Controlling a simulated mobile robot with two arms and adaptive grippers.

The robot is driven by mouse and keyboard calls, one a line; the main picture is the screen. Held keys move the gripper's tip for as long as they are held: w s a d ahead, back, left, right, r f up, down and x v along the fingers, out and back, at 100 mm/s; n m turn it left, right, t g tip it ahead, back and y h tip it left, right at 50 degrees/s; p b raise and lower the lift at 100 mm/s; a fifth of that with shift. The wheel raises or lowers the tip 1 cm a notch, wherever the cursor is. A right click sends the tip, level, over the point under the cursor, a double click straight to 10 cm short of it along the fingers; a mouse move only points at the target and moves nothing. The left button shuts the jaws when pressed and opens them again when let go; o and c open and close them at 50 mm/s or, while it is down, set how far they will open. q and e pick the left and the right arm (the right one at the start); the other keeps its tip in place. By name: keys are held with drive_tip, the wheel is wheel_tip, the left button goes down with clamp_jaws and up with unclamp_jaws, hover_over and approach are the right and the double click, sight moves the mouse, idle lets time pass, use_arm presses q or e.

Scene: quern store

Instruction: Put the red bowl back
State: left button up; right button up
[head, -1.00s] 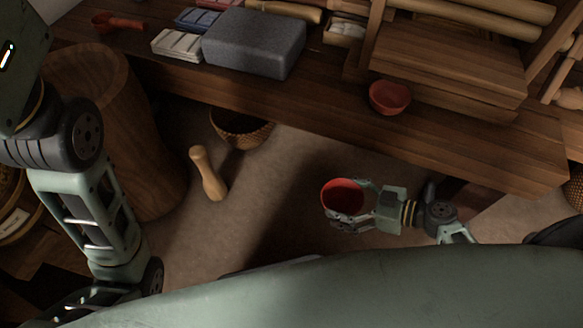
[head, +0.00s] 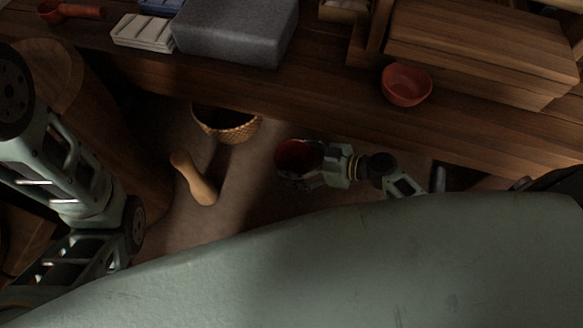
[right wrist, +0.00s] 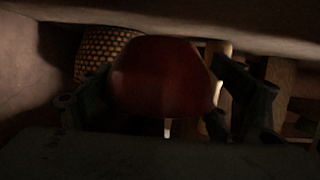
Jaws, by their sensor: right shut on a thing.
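My right gripper (head: 304,166) is shut on a red bowl (head: 297,153) and holds it over the floor, in front of the workbench's front edge. In the right wrist view the dark red bowl (right wrist: 162,75) sits between the two fingers and fills the middle of the picture.
The wooden workbench (head: 300,97) runs across the back, with a grey block (head: 235,32), pale bars (head: 143,33), a red scoop (head: 68,11) and a wooden box (head: 480,50). On the floor are a woven basket (head: 228,127), a wooden pestle (head: 194,180) and a wooden tub (head: 110,150).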

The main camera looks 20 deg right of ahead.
sight(301, 167)
drive_tip(key=shift+w+a+f, duration=0.4)
drive_tip(key=shift+w+a, duration=0.05)
wheel_tip(301, 167, down, 4)
drive_tip(key=b, duration=0.3)
drive_tip(key=shift+r, duration=0.1)
drive_tip(key=shift+f+b, duration=0.2)
drive_tip(key=shift+b, duration=0.1)
drive_tip(key=o, duration=1.2)
drive_tip(key=shift+r, duration=0.1)
